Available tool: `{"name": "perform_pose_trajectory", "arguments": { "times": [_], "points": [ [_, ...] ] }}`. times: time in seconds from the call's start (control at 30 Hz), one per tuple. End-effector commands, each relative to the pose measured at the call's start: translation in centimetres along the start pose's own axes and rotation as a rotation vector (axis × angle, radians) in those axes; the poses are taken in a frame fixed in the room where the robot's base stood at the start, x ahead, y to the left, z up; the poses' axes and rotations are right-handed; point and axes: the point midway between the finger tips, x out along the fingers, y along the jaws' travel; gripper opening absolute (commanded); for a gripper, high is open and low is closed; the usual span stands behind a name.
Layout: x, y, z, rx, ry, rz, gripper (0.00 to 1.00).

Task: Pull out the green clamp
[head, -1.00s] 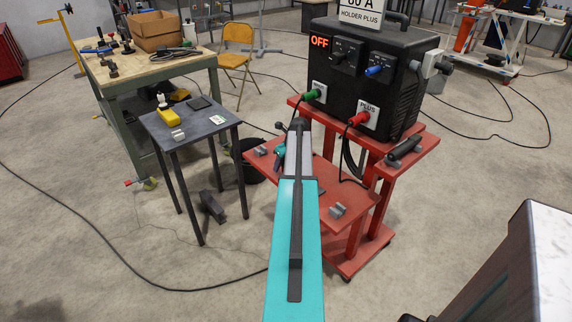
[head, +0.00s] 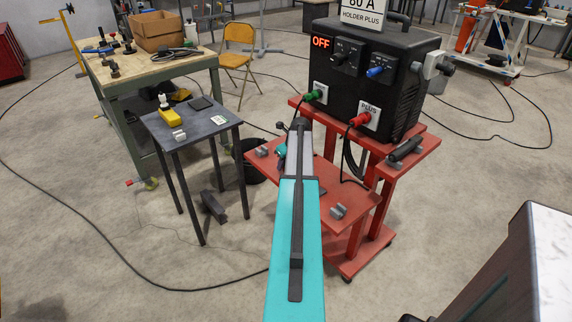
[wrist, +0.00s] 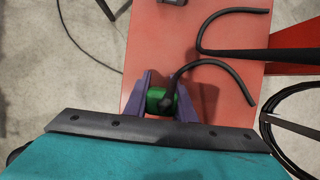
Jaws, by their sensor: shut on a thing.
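In the wrist view, the purple fingers of my gripper (wrist: 163,101) are shut on a green piece with a black stem, which I take for the green clamp (wrist: 155,97). A black cable end curves close by it. The clamp is above or on the red shelf; I cannot tell whether it touches the shelf. A green plug (head: 312,95) sits in the left socket of the black welding machine (head: 345,75).
The red cart shelf (head: 345,200) lies under my arm, with grey blocks (head: 338,211) on it. A red plug (head: 360,119) and loose cables hang at the machine. A small dark table (head: 195,122) stands to the left. Open floor lies in front.

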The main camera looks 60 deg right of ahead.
Motion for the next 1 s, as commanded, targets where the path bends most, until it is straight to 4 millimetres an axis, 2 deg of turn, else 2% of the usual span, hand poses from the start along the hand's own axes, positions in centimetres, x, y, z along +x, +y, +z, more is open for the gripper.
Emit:
{"name": "perform_pose_trajectory", "arguments": {
  "times": [1.0],
  "points": [
    [-0.81,0.04,0.4,0.0,-0.001,0.001,0.0]
  ]
}}
